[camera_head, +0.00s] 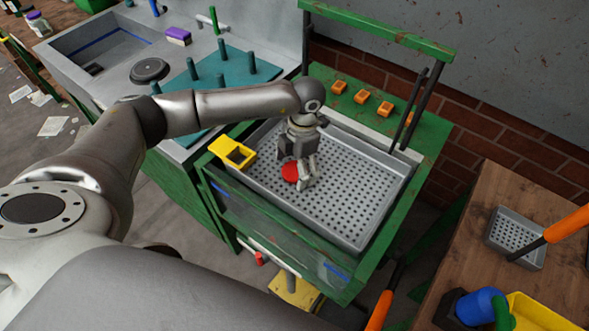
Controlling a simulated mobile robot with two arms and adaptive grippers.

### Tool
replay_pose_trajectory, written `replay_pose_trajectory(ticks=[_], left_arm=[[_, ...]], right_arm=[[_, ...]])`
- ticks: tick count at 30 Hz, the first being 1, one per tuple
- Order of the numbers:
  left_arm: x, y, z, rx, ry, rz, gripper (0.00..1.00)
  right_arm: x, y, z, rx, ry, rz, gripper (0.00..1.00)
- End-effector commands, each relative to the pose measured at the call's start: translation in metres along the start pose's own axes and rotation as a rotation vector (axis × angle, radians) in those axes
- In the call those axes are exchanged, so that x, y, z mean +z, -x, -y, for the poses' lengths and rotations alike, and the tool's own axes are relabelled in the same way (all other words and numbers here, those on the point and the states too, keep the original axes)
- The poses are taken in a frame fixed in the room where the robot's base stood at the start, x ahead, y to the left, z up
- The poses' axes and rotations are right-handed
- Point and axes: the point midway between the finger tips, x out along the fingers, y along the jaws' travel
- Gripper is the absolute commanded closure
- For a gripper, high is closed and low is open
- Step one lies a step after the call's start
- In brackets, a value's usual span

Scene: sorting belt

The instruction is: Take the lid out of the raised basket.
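The round red lid (290,172) lies low in the grey perforated basket (356,205), which rests in a green frame. My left arm reaches in from the left over the basket's near left side. My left gripper (301,174) points down into the basket, right at the lid. Its fingers cover part of the lid's right side. Whether they touch or grip the lid is too small to tell. My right gripper is not in view.
A yellow holder (232,153) sits on the basket's left edge. Orange blocks (361,97) line the green shelf behind, under a green overhead bar (380,30). A teal pegboard (232,70) stands on the left bench. A wooden table (480,230) is at right.

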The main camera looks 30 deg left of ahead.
Motion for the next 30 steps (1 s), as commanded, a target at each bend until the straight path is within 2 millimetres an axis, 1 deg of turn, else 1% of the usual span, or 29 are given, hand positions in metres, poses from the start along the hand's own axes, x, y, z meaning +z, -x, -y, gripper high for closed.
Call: replay_pose_trajectory(ticks=[1, 2, 9, 19, 23, 26, 30], left_arm=[[0.000, 0.000, 0.000, 0.000, 0.000, 0.000, 0.22], [0.000, 0.000, 0.000, 0.000, 0.000, 0.000, 0.24], [0.000, 0.000, 0.000, 0.000, -0.001, 0.000, 0.47], [0.000, 0.001, 0.000, 0.000, -0.001, 0.000, 0.47], [0.000, 0.004, 0.000, 0.000, -0.001, 0.001, 0.47], [0.000, 0.011, 0.000, 0.001, -0.001, 0.002, 0.47], [-0.003, 0.030, -0.001, 0.002, -0.001, 0.004, 0.47]], right_arm=[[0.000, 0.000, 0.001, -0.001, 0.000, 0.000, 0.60], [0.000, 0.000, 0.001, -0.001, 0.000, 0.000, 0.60], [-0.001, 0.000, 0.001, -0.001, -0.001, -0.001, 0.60], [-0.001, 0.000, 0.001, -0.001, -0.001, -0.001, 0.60], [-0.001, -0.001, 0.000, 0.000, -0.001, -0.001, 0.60], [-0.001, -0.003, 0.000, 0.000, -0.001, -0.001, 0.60], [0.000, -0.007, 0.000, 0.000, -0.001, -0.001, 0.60]])
